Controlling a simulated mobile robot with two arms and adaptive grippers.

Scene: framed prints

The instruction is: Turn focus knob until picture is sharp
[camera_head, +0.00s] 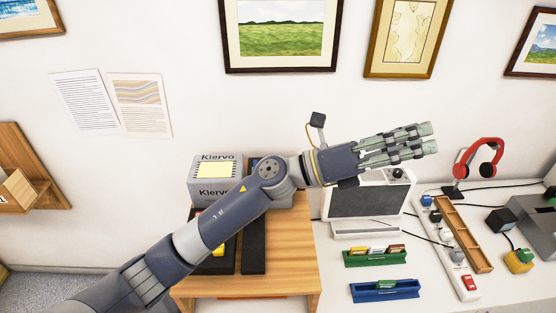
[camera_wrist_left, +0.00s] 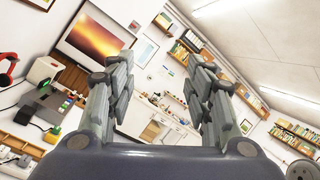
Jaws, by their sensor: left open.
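My left gripper (camera_head: 430,141) reaches in from the left, its fingers pointing right above a white device. It is open and empty; the left wrist view shows its two fingers (camera_wrist_left: 165,80) spread apart. The white device has a dark grey screen (camera_head: 365,203), partly hidden by my arm. A small dark round part (camera_head: 397,174) sits at its upper right, below the fingers and apart from them; I cannot tell whether it is the focus knob. A tilted picture with a soft orange and brown glow (camera_wrist_left: 94,38) hangs at upper left in the left wrist view.
Red headphones (camera_head: 486,152), a power strip (camera_head: 452,250), a wooden tray (camera_head: 462,232), green (camera_head: 362,258) and blue (camera_head: 385,291) holders crowd the white table. Framed prints (camera_head: 280,35) hang behind.

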